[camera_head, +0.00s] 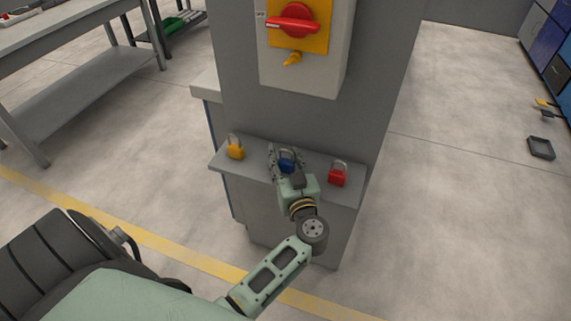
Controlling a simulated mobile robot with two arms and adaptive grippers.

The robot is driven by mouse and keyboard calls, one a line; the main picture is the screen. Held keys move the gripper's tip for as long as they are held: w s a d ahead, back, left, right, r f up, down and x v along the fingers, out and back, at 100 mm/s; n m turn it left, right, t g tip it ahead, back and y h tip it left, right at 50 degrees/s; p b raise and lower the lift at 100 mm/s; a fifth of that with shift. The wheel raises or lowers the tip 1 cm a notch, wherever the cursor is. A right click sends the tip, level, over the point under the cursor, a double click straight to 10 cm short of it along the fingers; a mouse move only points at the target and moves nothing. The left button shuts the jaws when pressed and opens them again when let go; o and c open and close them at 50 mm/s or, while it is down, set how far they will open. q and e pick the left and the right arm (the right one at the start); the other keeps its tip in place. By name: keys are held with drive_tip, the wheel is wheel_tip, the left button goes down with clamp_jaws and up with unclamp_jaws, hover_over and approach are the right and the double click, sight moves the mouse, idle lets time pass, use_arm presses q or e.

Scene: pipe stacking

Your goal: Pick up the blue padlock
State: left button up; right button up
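The blue padlock (286,164) stands in the middle of a grey ledge, with a yellow padlock (235,151) to its left and a red padlock (337,177) to its right. My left gripper (287,152) is at the blue padlock, with one finger on each side of it. The fingers look spread, with the padlock between them. I cannot tell whether either finger touches it. The gripper hides the padlock's lower part. My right gripper is out of view.
A grey column with a red rotary switch (294,22) on a yellow plate rises behind the ledge (262,164). A grey workbench (60,40) stands at the upper left. A small dark tray (541,148) lies on the open floor at right.

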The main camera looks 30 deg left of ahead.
use_arm(q)
drive_tip(key=c, duration=0.8)
drive_tip(key=shift+r, duration=0.1)
drive_tip(key=shift+c, duration=0.3)
